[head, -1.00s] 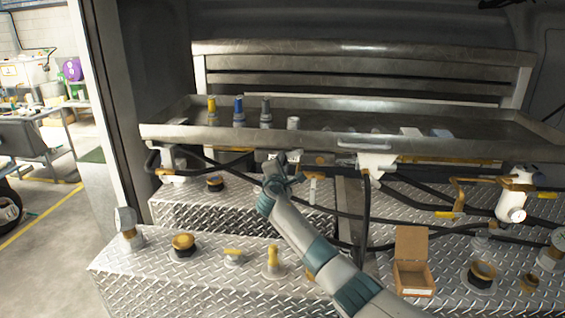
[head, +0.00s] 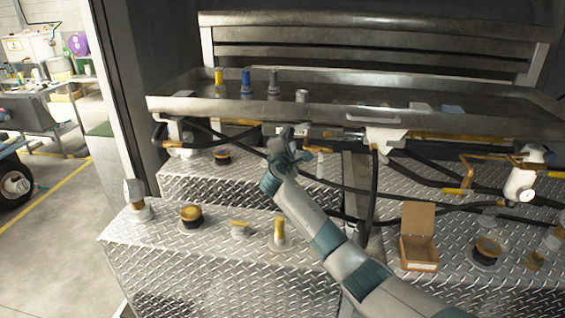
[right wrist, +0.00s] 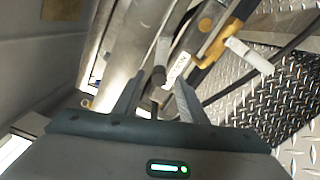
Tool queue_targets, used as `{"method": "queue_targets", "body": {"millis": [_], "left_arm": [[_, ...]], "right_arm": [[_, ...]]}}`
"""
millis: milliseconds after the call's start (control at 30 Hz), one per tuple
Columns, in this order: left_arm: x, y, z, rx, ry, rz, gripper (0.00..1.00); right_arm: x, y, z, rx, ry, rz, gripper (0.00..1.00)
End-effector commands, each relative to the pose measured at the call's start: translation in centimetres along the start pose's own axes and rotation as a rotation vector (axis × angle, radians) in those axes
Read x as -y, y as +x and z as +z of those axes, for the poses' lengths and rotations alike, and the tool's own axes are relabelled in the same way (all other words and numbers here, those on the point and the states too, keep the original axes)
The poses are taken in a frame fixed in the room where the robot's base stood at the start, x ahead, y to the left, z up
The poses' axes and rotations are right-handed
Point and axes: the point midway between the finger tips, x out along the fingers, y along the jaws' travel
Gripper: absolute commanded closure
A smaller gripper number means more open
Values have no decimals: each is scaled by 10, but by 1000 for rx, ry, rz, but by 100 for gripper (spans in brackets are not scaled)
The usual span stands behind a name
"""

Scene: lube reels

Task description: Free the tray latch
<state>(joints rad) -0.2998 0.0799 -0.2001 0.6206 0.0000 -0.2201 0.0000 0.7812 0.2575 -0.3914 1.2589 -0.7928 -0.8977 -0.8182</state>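The long metal tray (head: 450,118) lies across the truck bay, with several bottles standing in it at the left. My right gripper (head: 287,138) is just below the tray's front edge, left of its middle. In the right wrist view its two fingers (right wrist: 158,103) are apart. A small metal piece with a dark knob (right wrist: 158,76), which looks like the latch, shows between and beyond the fingertips. I cannot tell if the fingers touch it. In the head view my gripper partly hides this spot. My left gripper is not in view.
Black hoses (head: 368,195) and yellow-handled fittings (head: 468,172) hang below the tray. Diamond-plate boxes (head: 215,265) stand in front, carrying capped fittings (head: 191,216) and an open cardboard box (head: 418,250). Open floor (head: 60,255) is at the left.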

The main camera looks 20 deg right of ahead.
Motion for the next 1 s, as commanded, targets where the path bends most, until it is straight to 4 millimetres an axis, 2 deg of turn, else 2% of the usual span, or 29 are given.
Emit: {"method": "queue_targets", "body": {"millis": [700, 833, 1000], "left_arm": [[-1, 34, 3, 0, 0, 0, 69], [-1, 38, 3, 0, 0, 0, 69], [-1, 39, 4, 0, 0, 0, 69]], "right_arm": [[3, -116, -2, -3, 1, 1, 62], [2, -131, -2, -2, -1, 1, 62], [1, -140, -1, -1, -2, -1, 62]]}}
